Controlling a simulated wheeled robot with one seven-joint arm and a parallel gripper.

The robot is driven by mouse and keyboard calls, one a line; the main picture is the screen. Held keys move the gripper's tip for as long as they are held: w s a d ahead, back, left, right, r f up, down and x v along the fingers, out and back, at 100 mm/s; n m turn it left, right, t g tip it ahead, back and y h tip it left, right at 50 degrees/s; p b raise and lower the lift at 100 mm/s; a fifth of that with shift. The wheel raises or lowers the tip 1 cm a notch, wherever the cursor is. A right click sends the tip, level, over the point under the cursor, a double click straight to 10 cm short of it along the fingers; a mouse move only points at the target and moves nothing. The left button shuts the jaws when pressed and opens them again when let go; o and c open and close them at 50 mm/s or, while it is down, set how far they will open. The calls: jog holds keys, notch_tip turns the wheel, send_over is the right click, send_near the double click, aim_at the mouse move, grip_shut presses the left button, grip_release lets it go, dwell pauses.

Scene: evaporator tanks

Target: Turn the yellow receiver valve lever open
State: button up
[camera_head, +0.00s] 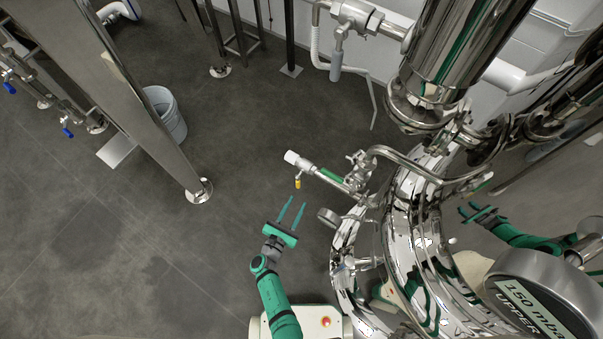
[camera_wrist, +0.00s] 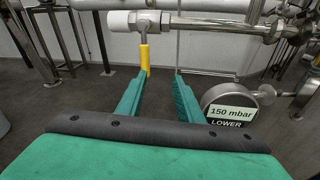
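The yellow valve lever (camera_head: 298,184) hangs down from a valve on a steel pipe with a white end fitting (camera_head: 292,157). In the wrist view the yellow lever (camera_wrist: 145,57) points straight down below the pipe, just beyond the tip of my left finger. My gripper (camera_head: 291,205) has two green fingers spread apart and pointing toward the lever. In the wrist view my gripper (camera_wrist: 162,75) is open with nothing between its fingers. The lever appears slightly left of the gap's middle. I cannot tell whether a finger touches it.
A round gauge (camera_wrist: 231,105) reading "150 mbar LOWER" is close to the right of my right finger. The shiny tank (camera_head: 400,240) stands to the right. A steel leg (camera_head: 200,191) and a bucket (camera_head: 165,112) stand to the left. The floor between is clear.

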aim_at(297, 184)
jog(key=w, duration=0.1)
jog(key=w+a+r+n+t, duration=0.1)
jog(key=w+r+n, duration=0.1)
jog(key=shift+a+t, duration=0.3)
jog(key=shift+w+r, duration=0.1)
jog(key=shift+w, duration=0.15)
jog(key=x, duration=1)
jog(key=shift+d, duration=0.1)
jog(key=shift+c, duration=0.2)
grip_shut()
